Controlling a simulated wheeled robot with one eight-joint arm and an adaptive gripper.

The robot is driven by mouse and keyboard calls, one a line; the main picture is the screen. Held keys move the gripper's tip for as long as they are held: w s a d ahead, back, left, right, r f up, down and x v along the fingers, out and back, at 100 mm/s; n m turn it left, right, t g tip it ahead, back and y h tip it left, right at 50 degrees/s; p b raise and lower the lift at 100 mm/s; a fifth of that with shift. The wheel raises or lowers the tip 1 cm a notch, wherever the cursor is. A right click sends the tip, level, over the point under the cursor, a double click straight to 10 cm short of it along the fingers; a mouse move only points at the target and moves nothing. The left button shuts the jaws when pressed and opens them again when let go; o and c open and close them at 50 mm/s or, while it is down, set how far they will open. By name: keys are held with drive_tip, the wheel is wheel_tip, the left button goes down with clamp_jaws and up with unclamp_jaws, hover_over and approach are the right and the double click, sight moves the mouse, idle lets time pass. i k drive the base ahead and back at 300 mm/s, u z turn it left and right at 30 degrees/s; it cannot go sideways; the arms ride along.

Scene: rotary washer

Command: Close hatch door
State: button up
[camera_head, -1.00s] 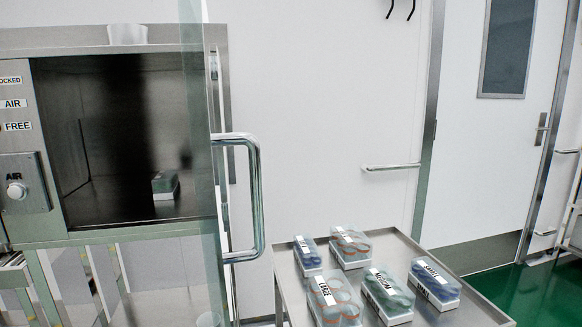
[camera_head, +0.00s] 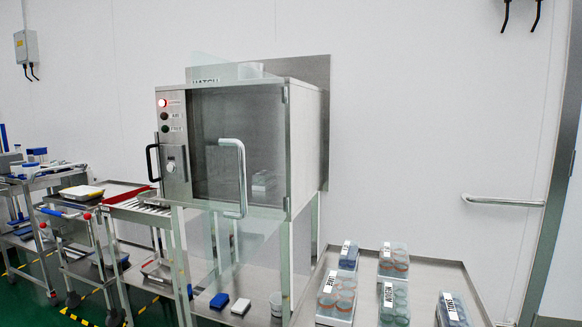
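The hatch (camera_head: 304,140) is a steel cabinet on legs against the wall. Its door (camera_head: 215,240) is a clear glass panel with a long steel bar handle (camera_head: 242,178). The door stands out from the cabinet front at an angle, open, and its glass overlaps the opening in this view. How wide the gap is, I cannot tell. A small pack (camera_head: 262,182) shows inside through the glass. My gripper is not in view.
A control panel (camera_head: 172,150) with a lit red lamp (camera_head: 162,103) and a black handle (camera_head: 152,163) is left of the opening. A steel table (camera_head: 420,270) with several labelled packs stands at front right. Trolleys (camera_head: 75,215) stand at left.

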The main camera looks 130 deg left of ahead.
sight(236, 143)
drive_tip(key=u, duration=0.3)
drive_tip(key=i, duration=0.15)
drive_tip(key=u, duration=4.5)
drive_tip(key=i, duration=1)
drive_tip(key=z, duration=0.1)
drive_tip(key=k, duration=0.2)
drive_tip(key=u, duration=0.15)
